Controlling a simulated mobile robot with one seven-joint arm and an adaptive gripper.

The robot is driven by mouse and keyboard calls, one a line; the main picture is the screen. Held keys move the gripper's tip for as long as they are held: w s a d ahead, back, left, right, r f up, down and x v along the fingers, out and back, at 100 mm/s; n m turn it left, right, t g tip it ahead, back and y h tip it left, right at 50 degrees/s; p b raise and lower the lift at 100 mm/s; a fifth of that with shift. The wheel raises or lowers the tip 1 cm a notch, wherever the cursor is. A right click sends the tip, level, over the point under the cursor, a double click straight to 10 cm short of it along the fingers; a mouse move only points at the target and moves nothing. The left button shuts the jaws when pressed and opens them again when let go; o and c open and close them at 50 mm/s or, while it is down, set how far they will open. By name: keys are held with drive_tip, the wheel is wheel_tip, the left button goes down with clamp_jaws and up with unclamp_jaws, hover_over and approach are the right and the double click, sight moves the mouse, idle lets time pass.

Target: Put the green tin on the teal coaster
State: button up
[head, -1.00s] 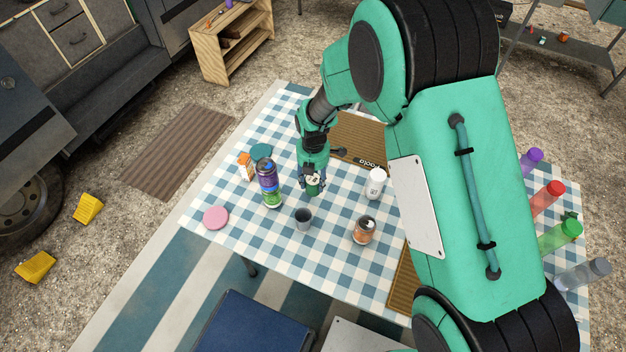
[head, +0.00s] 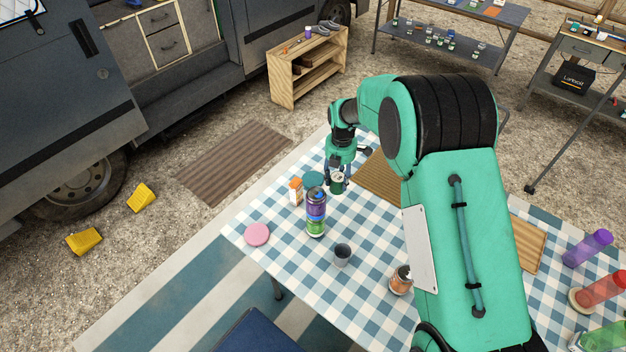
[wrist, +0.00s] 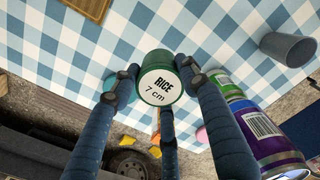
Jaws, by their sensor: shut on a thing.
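The green tin (head: 337,185) is held in my gripper (head: 338,177), just right of the teal coaster (head: 313,180) in the head view. In the wrist view the tin (wrist: 157,80) shows its white face reading "RICE 7 cm", with the fingers of my gripper (wrist: 158,85) closed around it. The coaster lies flat on the checked cloth, its top bare in the part I see. The gap between the tin and the table is hard to judge.
A brown mat (head: 380,178) lies to the right.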

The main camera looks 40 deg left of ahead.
wheel_tip(320, 180, up, 4)
drive_tip(key=n, duration=0.1)
hover_over(318, 182)
drive_tip(key=shift+w+f, duration=0.1)
drive_tip(key=shift+f, duration=0.1)
drive_tip(key=shift+d+f, duration=0.1)
wheel_tip(318, 182, down, 6)
drive_tip(key=b, duration=0.1)
idle(0.3)
drive_tip(key=shift+f+b, duration=0.1)
drive_tip(key=shift+b, duration=0.2)
drive_tip(key=shift+f+b, duration=0.4)
drive_tip(key=shift+f, duration=1.45)
drive_tip(key=shift+f, duration=0.1)
drive_tip(key=o, duration=1.2)
drive_tip(key=shift+o, duration=0.2)
